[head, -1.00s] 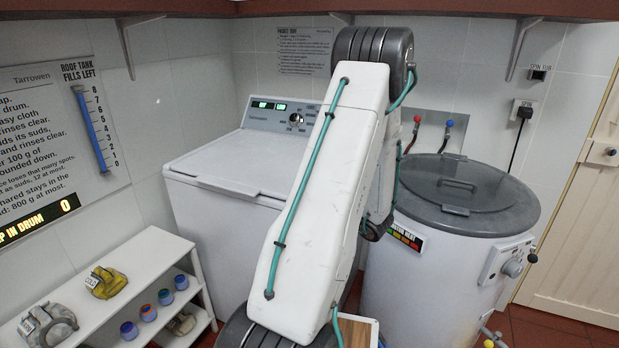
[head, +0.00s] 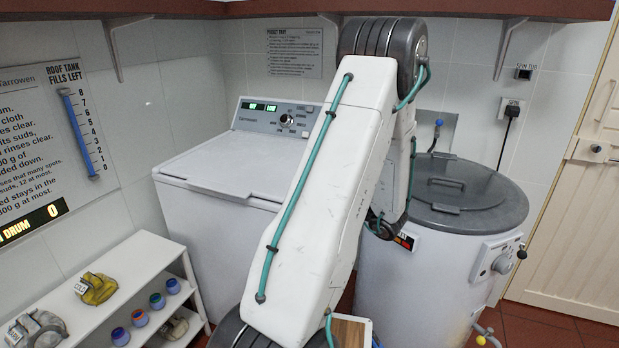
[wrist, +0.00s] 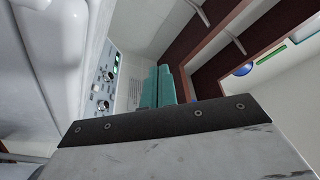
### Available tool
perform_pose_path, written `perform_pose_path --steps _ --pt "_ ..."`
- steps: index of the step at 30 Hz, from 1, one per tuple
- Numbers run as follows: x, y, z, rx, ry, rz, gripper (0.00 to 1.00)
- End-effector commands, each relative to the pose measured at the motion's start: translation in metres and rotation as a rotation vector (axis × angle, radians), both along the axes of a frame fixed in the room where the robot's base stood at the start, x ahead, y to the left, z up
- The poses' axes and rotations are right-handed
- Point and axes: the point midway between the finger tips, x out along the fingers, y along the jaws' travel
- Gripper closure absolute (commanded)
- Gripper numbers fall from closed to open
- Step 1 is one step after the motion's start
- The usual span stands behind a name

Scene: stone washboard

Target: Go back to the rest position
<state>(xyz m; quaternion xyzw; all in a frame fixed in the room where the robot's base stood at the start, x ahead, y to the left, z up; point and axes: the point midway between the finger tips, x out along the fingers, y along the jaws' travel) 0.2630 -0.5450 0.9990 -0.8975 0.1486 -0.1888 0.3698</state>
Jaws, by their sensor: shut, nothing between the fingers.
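My gripper shows in the wrist view as two teal fingers (wrist: 158,88) side by side, shut with nothing between them. They point up toward the dark red shelf underside and wall. In the head view my white arm rises through the middle and folds over at the top. The gripper itself is hidden behind it there. The white top-loading washer (head: 217,165) stands behind and left of my arm, its lid down. Its control panel (wrist: 104,82) also shows left of the fingers in the wrist view.
The round tub (head: 430,280) with a grey lid stands close at the right of my arm. A white shelf unit (head: 135,272) with several small pots is at lower left. A dark red shelf (head: 200,8) runs overhead. A cream door (head: 575,220) is at far right.

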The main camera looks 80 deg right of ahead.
Motion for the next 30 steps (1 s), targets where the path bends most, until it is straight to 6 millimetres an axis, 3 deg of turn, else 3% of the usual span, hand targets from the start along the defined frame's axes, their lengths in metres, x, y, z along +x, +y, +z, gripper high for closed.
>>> perform_pose_path --steps 3,7,20,25,30 --pt "-0.020 0.004 -0.007 0.001 -0.001 -0.003 1.00" --pt "-0.032 0.006 -0.012 0.000 0.000 -0.001 1.00" --pt "-0.037 0.007 -0.014 0.034 -0.015 0.008 1.00" --pt "-0.030 0.017 -0.027 0.251 -0.043 0.097 1.00" --pt "-0.013 0.051 -0.040 0.551 -0.015 0.260 1.00"
